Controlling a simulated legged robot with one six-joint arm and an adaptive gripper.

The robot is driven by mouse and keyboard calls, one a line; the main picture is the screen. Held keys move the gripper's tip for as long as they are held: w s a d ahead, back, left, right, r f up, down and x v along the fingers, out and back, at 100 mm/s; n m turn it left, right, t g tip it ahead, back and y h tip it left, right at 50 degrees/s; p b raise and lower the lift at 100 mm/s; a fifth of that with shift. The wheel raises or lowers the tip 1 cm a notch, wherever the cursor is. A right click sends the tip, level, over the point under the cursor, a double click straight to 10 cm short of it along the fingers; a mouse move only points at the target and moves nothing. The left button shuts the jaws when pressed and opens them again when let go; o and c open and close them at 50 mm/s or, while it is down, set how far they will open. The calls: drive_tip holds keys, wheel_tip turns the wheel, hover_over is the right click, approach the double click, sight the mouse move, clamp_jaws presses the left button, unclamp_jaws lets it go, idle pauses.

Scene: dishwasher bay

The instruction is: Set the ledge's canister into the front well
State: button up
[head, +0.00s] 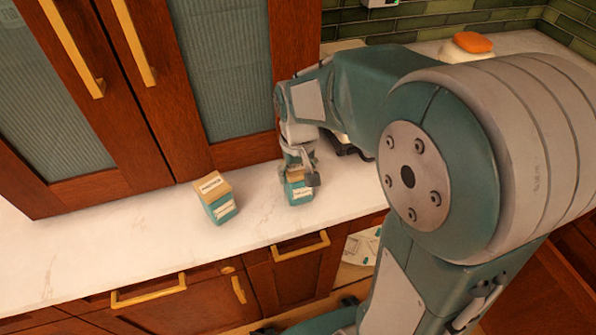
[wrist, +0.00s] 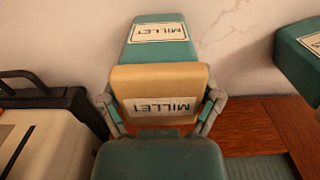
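A teal canister with a tan lid and MILLET labels (head: 299,192) is at the counter's front part, under my gripper (head: 300,160). In the wrist view its lid (wrist: 160,85) fills the space between my fingers (wrist: 160,112). The fingers lie against both sides of the lid, so my gripper appears shut on it. I cannot tell if its base bears on the counter. A second teal canister with a tan lid (head: 216,198) stands to the left in the head view, apart from my gripper. I cannot make out a front well.
A pale box with a black handle (wrist: 45,130) is left of my gripper in the wrist view. Wooden cabinets (head: 225,80) rise behind the white counter (head: 110,250). An orange item (head: 472,42) sits at the far right. The counter left of the second canister is clear.

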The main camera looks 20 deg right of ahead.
drive_tip(key=shift+o, duration=0.6)
wheel_tip(320, 180, up, 12)
drive_tip(key=shift+r, duration=0.1)
drive_tip(key=shift+s+r, duration=0.15)
drive_tip(key=shift+s, duration=0.15)
drive_tip(key=s+f+t, duration=0.1)
drive_tip(key=s+t, duration=0.4)
drive_tip(key=s, duration=0.8)
drive_tip(key=shift+s+f+t, duration=0.15)
drive_tip(key=shift+s+t, duration=0.15)
drive_tip(key=shift+s, duration=0.05)
drive_tip(key=shift+w+d, duration=0.1)
